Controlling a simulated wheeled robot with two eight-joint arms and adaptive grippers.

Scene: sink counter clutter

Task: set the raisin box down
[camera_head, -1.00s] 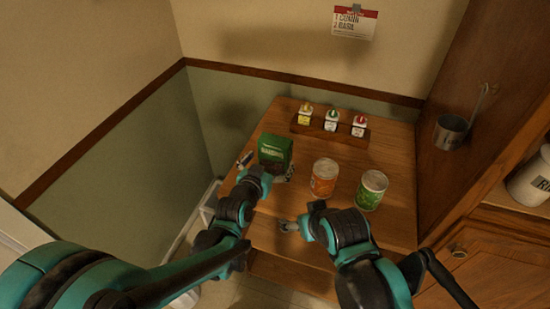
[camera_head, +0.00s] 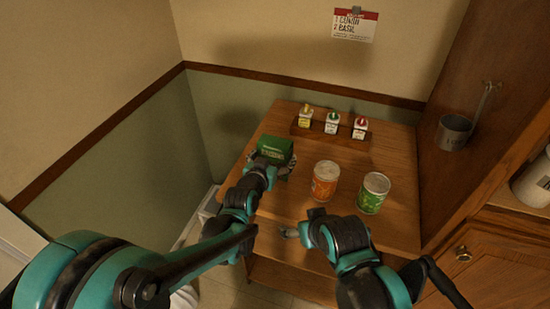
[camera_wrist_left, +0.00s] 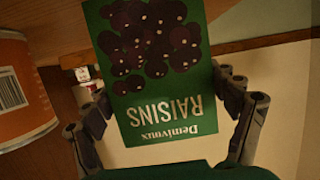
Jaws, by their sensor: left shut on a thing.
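The raisin box (camera_head: 274,149) is green and stands at the left part of the wooden counter (camera_head: 300,242) in the head view. In the left wrist view the raisin box (camera_wrist_left: 155,70) shows its dark raisin picture and name, upside down, between the two fingers. My left gripper (camera_head: 269,168) is shut on it; the gripper (camera_wrist_left: 170,115) has one finger at each side of the box. The box's lower part is hidden behind the gripper, so I cannot tell whether it touches the counter. My right gripper (camera_head: 290,233) is low over the counter's front, its fingers too small to read.
An orange can (camera_head: 325,181) and a green can (camera_head: 373,193) stand right of the box. A rack (camera_head: 328,134) with several small spice jars is at the back. A metal cup (camera_head: 453,132) hangs on the right cabinet side. The counter's front middle is mostly clear.

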